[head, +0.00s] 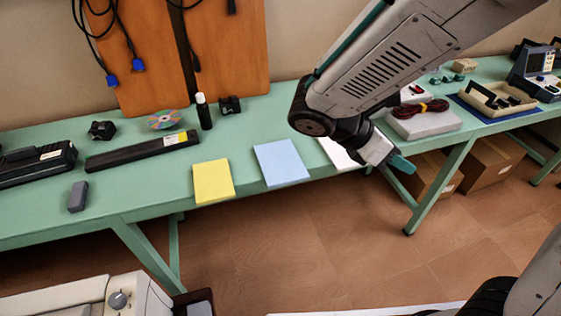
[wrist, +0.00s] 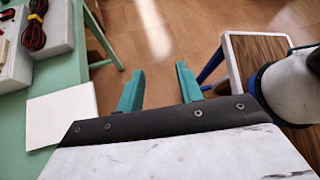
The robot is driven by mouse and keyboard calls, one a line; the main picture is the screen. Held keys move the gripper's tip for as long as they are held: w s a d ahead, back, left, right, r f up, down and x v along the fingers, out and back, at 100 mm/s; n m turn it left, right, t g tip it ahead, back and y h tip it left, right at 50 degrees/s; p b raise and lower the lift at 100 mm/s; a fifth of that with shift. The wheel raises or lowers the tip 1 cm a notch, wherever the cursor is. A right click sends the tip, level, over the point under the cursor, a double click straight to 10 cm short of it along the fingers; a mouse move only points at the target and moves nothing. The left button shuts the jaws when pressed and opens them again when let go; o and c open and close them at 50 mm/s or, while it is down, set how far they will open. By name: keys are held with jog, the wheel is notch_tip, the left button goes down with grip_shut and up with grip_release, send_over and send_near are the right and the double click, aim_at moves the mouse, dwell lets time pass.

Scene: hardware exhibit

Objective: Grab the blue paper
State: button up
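The blue paper (head: 281,162) lies flat on the green bench, near its front edge, in the head view. It lies between a yellow paper (head: 213,181) on its left and a white paper (head: 338,153) on its right, which my arm partly covers. My gripper (head: 403,164) is to the right of the blue paper, past the bench's front edge. In the wrist view my gripper (wrist: 159,88) has its two teal fingers apart with nothing between them. The white paper (wrist: 64,112) shows left of the fingers there; the blue paper is not in that view.
The green bench (head: 140,187) carries a long black bar (head: 135,152), a grey block (head: 77,196), a black bottle (head: 203,112) and a disc (head: 167,119) on the left. A grey box with red cable (head: 424,124) stands on the right. Cardboard boxes (head: 485,168) sit underneath. Open floor lies in front.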

jog(key=w+a+f+n+t+h, duration=0.2)
jog(key=w+a+f+n+t, duration=0.2)
jog(key=a+n, duration=0.25)
jog(key=n+t+y, duration=0.5)
jog(key=n+t, duration=0.7)
jog(key=n, duration=1)
send_near(286, 181)
jog(key=w+d+f, duration=0.1)
jog(key=w+d, duration=0.1)
jog(key=w, duration=0.1)
jog(key=shift+m, duration=0.25)
jog(key=x, duration=0.6)
jog(key=shift+w+a+r, duration=0.15)
jog(key=shift+w, duration=0.15)
grip_shut()
